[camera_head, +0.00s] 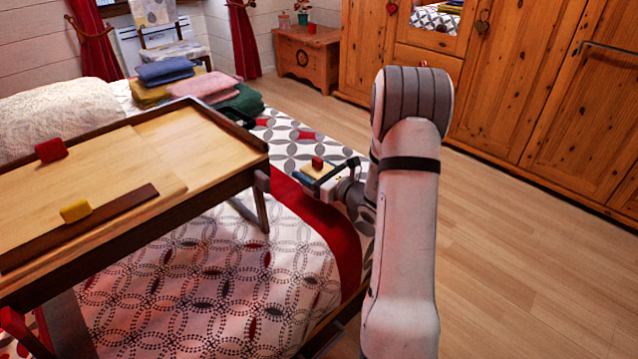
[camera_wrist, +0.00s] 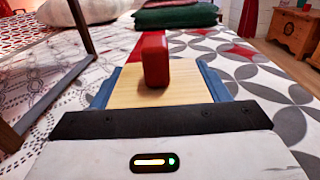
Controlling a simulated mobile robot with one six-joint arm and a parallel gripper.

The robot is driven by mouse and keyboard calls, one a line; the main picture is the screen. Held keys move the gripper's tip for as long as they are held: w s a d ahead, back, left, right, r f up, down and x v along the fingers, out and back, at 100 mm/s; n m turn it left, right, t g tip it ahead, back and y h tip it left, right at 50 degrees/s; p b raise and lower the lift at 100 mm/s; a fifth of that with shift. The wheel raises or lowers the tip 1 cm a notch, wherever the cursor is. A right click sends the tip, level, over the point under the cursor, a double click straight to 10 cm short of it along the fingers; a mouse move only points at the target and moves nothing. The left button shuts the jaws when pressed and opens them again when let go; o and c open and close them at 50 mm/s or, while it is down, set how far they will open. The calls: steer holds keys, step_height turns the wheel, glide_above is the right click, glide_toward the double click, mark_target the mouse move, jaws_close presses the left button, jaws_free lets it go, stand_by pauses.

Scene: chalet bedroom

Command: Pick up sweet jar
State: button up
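No clear jar shape shows. A flat pale wooden piece (camera_wrist: 130,88) with an upright red block (camera_wrist: 155,60) on it sits between the blue fingers of my gripper (camera_wrist: 158,88) in the wrist view. The fingers lie close along both its sides and appear to grip it. In the head view, my gripper (camera_head: 319,172) is above the patterned bed near its right edge, with the wooden piece and red block (camera_head: 317,162) at its end. I cannot tell whether this piece is the sweet jar or a lid. Its underside is hidden.
A wooden bed tray table (camera_head: 150,150) stands left, bearing a red block (camera_head: 51,150) and a yellow block (camera_head: 75,211). Folded textiles (camera_head: 204,86) lie behind. A wooden chest (camera_head: 307,52) and a wardrobe (camera_head: 540,80) stand beyond. The floor at right is clear.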

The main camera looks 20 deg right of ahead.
jaws_close()
stand_by(0.6)
